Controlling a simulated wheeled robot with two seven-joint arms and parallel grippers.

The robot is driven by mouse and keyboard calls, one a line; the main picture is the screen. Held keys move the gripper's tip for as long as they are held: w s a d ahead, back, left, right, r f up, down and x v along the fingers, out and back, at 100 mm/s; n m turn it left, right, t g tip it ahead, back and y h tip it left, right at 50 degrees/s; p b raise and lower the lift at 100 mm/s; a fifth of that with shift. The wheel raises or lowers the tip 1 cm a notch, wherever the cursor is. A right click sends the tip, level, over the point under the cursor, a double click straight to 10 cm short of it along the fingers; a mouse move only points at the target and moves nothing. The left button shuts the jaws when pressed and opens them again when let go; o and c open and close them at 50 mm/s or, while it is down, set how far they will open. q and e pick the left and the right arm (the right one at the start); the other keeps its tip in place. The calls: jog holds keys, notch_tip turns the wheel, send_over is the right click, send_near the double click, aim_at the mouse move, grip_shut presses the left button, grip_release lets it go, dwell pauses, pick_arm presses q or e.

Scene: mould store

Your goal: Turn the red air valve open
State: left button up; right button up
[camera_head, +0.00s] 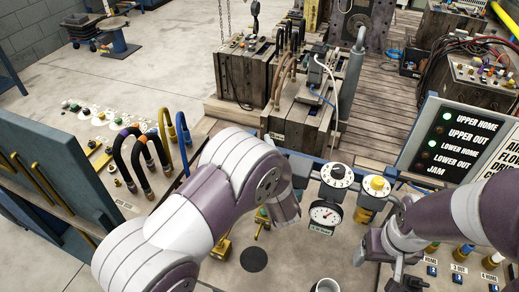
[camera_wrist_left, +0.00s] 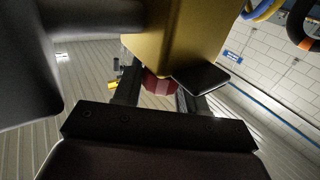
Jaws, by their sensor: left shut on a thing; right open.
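The red valve part (camera_wrist_left: 158,82) shows in the left wrist view, under a large brass-yellow block. My left gripper (camera_wrist_left: 158,94) has one finger on each side of it and is shut on it. The fingertips and most of the valve are partly hidden. In the head view my left arm covers this place, and I cannot make out the red valve or the left fingers there. My right gripper (camera_head: 384,266) is open and empty at the lower right of the head view, in front of the bench panel.
A round gauge (camera_head: 325,214), a black-and-white dial (camera_head: 337,175) and a yellow-knobbed dial (camera_head: 376,187) stand between my arms. A lamp board (camera_head: 460,140) is at the right. Bent hoses (camera_head: 140,155) and a blue-framed panel (camera_head: 50,170) are at the left.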

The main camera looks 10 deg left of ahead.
pick_arm(q)
jog(key=shift+f+n+g+y+b, duration=0.1)
jog(key=shift+n+g+y+b, duration=0.25)
jog(key=shift+n+g+y, duration=0.6)
jog(key=shift+y, duration=0.45)
jog(key=o, duration=0.9)
jog(key=b+v, duration=0.3)
jog(key=v, duration=0.9)
jog(key=shift+s+d, duration=0.15)
jog(key=shift+s, duration=0.15)
